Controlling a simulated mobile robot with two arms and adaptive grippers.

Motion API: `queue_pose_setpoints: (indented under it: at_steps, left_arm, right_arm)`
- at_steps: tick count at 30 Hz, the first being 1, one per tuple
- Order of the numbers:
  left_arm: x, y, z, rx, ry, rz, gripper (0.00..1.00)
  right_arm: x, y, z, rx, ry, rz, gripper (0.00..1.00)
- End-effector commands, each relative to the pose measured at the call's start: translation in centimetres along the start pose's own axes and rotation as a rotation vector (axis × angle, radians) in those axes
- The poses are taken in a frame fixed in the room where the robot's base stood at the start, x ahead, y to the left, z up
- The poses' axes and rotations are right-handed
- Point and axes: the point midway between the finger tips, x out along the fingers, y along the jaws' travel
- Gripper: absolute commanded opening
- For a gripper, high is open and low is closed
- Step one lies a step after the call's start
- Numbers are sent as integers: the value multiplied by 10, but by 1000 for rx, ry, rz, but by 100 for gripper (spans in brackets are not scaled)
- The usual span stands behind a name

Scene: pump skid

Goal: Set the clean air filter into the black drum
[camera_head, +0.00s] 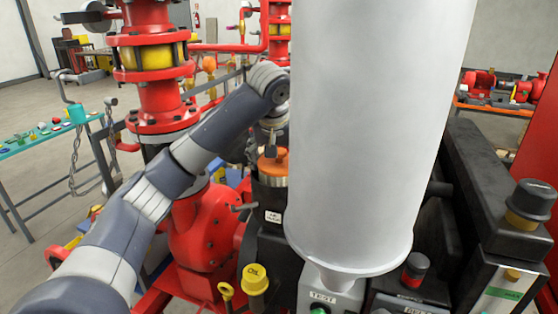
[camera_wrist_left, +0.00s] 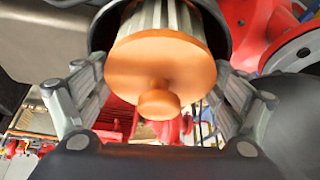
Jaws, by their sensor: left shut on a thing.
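The clean air filter (camera_wrist_left: 160,62) shows in the wrist view with an orange end cap, a round knob and pale pleats. My left gripper (camera_wrist_left: 161,85) is shut on it, one finger on each side of the cap. The black drum (camera_wrist_left: 225,28) shows as a dark rim around the pleats, which run into its mouth. How deep the filter sits is hidden. In the head view, my left gripper (camera_head: 270,143) is above the orange cap (camera_head: 273,166), and the drum (camera_head: 269,203) stands below it. My right gripper is not in view.
A large pale cylinder (camera_head: 375,130) fills the middle of the head view, close right of the drum. Red pump piping (camera_head: 205,225) stands left of the drum. A yellow oil cap (camera_head: 255,279) is in front. A teal bench (camera_head: 45,140) stands far left.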

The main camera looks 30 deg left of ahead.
Motion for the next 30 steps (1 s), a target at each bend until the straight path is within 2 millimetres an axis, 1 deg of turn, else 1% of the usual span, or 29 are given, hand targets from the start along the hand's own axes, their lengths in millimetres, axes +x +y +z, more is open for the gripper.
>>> queue_pose_setpoints:
  at_steps: [1,3,5,10,16,17,18,30]
  left_arm:
    - [0,0,0,0,1,1,56]
    - [2,0,1,1,0,1,56]
    - [3,0,2,0,0,1,56]
    - [8,0,3,0,1,1,56]
    - [11,0,4,-1,1,1,56]
    - [11,0,5,0,0,0,93]
    - [11,0,5,0,0,0,100]
    - [8,0,3,-1,3,1,100]
  right_arm:
    - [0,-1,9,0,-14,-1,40]
    - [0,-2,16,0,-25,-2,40]
    - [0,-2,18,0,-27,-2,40]
    - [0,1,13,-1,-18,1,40]
    - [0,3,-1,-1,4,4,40]
    - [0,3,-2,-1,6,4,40]
    - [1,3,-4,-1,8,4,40]
    - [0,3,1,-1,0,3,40]
